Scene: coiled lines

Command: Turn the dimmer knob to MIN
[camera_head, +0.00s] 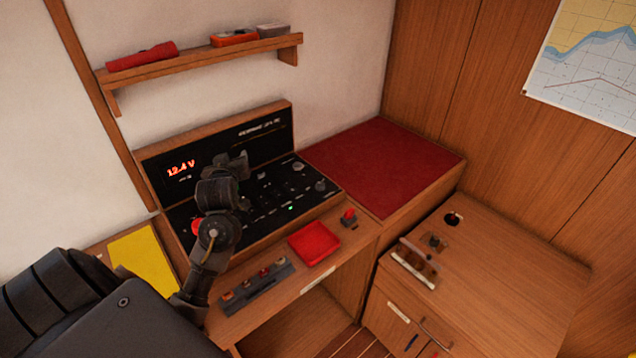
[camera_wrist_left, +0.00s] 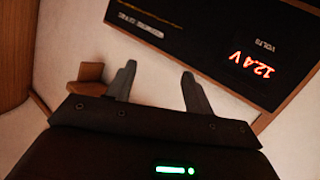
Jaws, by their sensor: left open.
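A black control panel (camera_head: 268,194) in a wooden frame stands on the desk at centre left. A grey round knob (camera_head: 320,185) sits near its right end, and a smaller knob (camera_head: 298,166) is up and left of it. The labels are too small to read, so I cannot tell which one is the dimmer or where it points. My left gripper (camera_head: 238,162) is over the panel's middle, left of both knobs. In the left wrist view its fingers (camera_wrist_left: 159,75) are apart with nothing between them. My arm hides part of the panel. My right gripper is out of view.
The upright back panel shows a lit 12.4 V display (camera_head: 181,168), also in the left wrist view (camera_wrist_left: 250,63). A red tray (camera_head: 314,243), a grey strip (camera_head: 257,286) and a red-topped switch (camera_head: 348,217) are in front. A shelf (camera_head: 200,60) hangs above.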

